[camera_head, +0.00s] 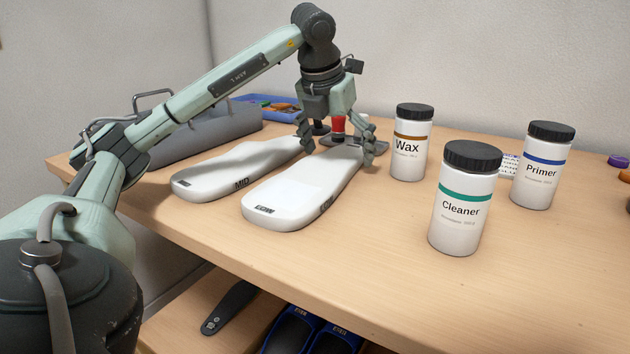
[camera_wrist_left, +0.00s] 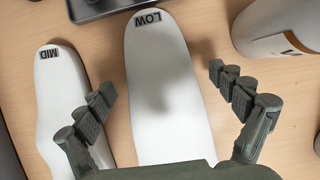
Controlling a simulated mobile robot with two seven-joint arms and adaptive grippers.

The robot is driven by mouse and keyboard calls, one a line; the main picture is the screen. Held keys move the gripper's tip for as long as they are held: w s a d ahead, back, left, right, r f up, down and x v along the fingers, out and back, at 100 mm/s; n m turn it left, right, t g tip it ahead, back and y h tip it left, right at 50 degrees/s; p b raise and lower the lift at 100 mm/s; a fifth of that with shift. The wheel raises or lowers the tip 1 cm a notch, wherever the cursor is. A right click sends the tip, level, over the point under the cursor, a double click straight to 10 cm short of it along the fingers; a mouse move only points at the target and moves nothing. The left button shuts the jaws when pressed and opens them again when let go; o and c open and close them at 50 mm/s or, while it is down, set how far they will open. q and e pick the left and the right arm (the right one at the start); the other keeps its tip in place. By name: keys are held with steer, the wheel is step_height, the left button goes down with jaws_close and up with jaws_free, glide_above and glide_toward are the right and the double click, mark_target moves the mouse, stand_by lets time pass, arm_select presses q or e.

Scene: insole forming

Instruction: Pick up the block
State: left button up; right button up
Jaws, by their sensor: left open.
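Two white foot-shaped blocks lie on the wooden table in the head view. The one marked LOW (camera_head: 298,192) is nearer the table's middle, and the one marked MID (camera_head: 222,172) is to its left. My left gripper (camera_head: 339,152) is over the far part of the LOW block, fingers pointing down, open and empty. In the left wrist view the LOW block (camera_wrist_left: 163,120) runs between the spread fingers of the left gripper (camera_wrist_left: 162,82), with a gap on each side. The MID block (camera_wrist_left: 58,85) lies left, partly behind the left finger. My right gripper is not in view.
Wax (camera_head: 411,143), Cleaner (camera_head: 463,200) and Primer (camera_head: 542,166) jars stand to the right. A grey bin (camera_head: 205,133) and a blue tray (camera_head: 275,100) are behind, left. A red item (camera_head: 338,125) stands behind the gripper. Front-right table is clear.

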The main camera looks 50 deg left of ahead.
arm_select(q)
steer(key=shift+r, duration=0.1)
steer(key=c, duration=1.6)
steer(key=shift+c, duration=0.2)
